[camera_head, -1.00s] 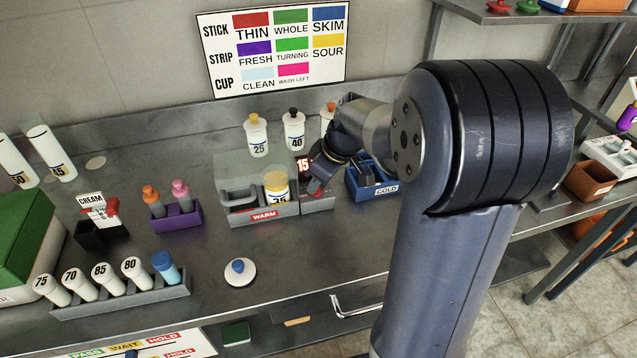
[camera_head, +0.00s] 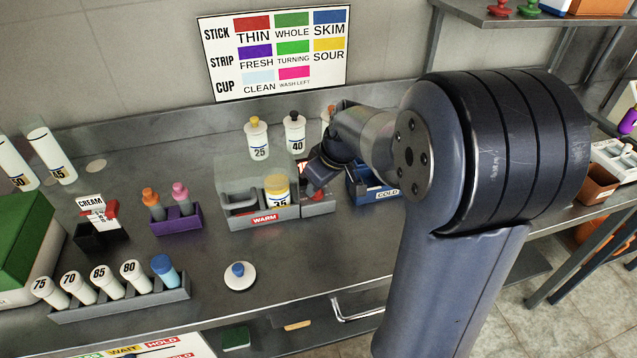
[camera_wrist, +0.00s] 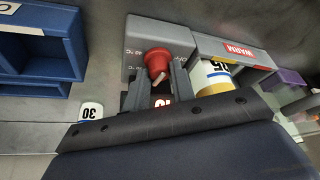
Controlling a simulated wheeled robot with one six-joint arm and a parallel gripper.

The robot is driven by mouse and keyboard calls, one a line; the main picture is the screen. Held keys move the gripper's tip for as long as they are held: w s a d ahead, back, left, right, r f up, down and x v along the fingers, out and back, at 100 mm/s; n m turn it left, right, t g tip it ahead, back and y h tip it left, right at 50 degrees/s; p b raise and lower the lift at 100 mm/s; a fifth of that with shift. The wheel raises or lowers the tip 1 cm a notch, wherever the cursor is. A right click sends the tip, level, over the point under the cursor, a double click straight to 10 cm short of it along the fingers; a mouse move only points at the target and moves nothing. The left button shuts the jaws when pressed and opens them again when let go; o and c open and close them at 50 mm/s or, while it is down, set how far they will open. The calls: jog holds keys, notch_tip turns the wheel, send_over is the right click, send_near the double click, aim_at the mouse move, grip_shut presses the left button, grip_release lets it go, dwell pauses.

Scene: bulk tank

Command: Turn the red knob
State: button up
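The red knob (camera_wrist: 157,62) sits on the face of a grey control box (camera_wrist: 150,38) in the wrist view, with a pale pointer line and small dial marks around it. A lit red display (camera_wrist: 162,101) is partly hidden beside it. My gripper (camera_wrist: 160,76) is open, its two dark fingers reaching toward the knob, one toward each side. I cannot tell whether they touch it. In the head view my gripper (camera_head: 316,187) is low in front of the control box (camera_head: 318,207), and the knob is hidden there.
The WARM holder (camera_head: 265,219) with a yellow-capped cup (camera_head: 277,189) adjoins the control box. The blue COLD bin (camera_head: 386,194) is close on the other side. Bottles 25 (camera_head: 257,140) and 40 (camera_head: 294,134) stand behind.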

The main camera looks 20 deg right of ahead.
jog(key=o, duration=0.3)
jog(key=shift+o, duration=0.2)
jog(key=v, duration=1)
jog(key=shift+r, duration=0.4)
jog(key=shift+s, duration=0.15)
jog(key=shift+c, duration=0.2)
